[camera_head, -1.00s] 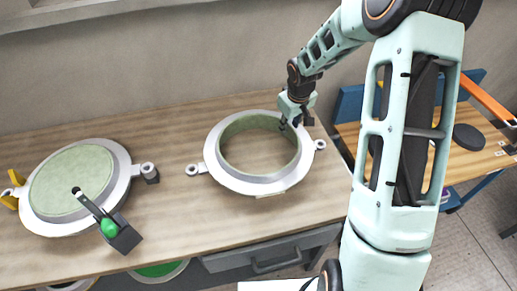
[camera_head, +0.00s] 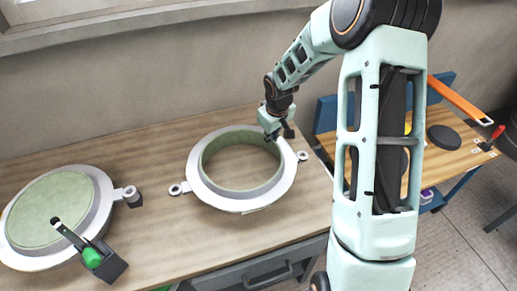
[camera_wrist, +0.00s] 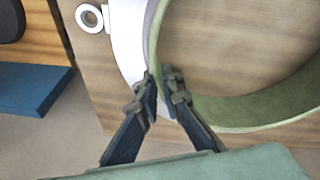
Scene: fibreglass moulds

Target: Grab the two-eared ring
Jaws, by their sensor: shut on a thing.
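The two-eared ring (camera_head: 243,205) lies on the wooden workbench, with a pale flange and a green inner wall. One small round ear (camera_head: 177,189) sticks out to the left and the other (camera_head: 302,156) to the right. My gripper (camera_head: 274,136) is at the ring's back right rim, pointing down. In the wrist view my gripper (camera_wrist: 160,84) has its two dark fingers on either side of the ring's green wall (camera_wrist: 152,38), shut on it. The fingertips partly hide the wall there. An ear (camera_wrist: 89,18) shows at upper left.
A round mould (camera_head: 58,205) with a green face sits at the left of the workbench (camera_head: 140,245), with a green-handled clamp (camera_head: 92,257) at its front. A second, lower table (camera_head: 455,165) stands to the right with a dark disc (camera_head: 443,138). Bench space before the ring is clear.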

